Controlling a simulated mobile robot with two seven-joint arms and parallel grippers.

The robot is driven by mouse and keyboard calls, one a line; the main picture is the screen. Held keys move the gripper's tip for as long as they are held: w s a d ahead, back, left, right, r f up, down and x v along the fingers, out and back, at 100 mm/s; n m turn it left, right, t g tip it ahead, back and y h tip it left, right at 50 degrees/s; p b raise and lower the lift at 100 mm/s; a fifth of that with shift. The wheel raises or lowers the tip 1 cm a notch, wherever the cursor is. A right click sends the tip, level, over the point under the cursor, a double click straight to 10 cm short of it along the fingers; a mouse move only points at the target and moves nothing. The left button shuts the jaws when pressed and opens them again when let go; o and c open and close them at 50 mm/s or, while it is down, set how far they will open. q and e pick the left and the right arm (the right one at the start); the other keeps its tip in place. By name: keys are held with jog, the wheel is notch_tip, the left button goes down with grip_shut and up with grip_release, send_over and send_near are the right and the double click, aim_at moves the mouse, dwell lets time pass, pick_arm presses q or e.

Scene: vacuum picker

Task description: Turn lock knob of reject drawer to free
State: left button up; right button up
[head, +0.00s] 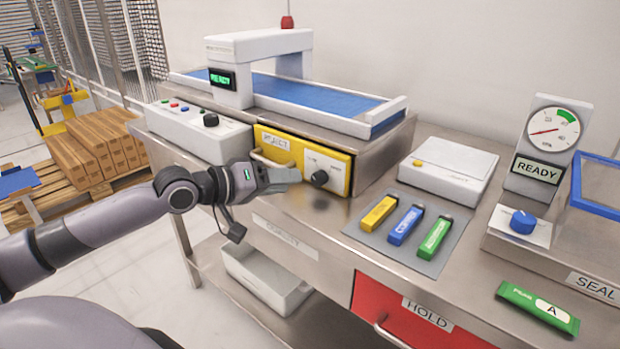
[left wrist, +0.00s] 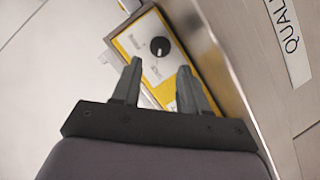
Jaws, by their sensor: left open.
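The reject drawer (head: 302,158) has a yellow front with a REJECT label and a pale handle (head: 270,162) at its left. It sits under the blue-belted machine and appears closed. Its black lock knob (head: 320,178) is on the right half of the front; it also shows in the left wrist view (left wrist: 160,46). Its pointer setting is too small to read. My left gripper (head: 290,175) is open and empty, in front of the drawer, just left of the knob in the head view. In the left wrist view its fingers (left wrist: 157,82) point toward the yellow panel, apart from the knob. My right gripper is out of view.
A control box (head: 200,130) with buttons and another black knob stands left of the drawer. Yellow, blue and green blocks lie on a grey mat (head: 408,232) to the right. A white scale (head: 448,170) stands behind them. A red HOLD drawer (head: 400,310) is below.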

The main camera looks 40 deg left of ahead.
aim_at(315, 179)
pick_arm(q)
jog(key=shift+x, duration=3.3)
jog(key=c, duration=0.8)
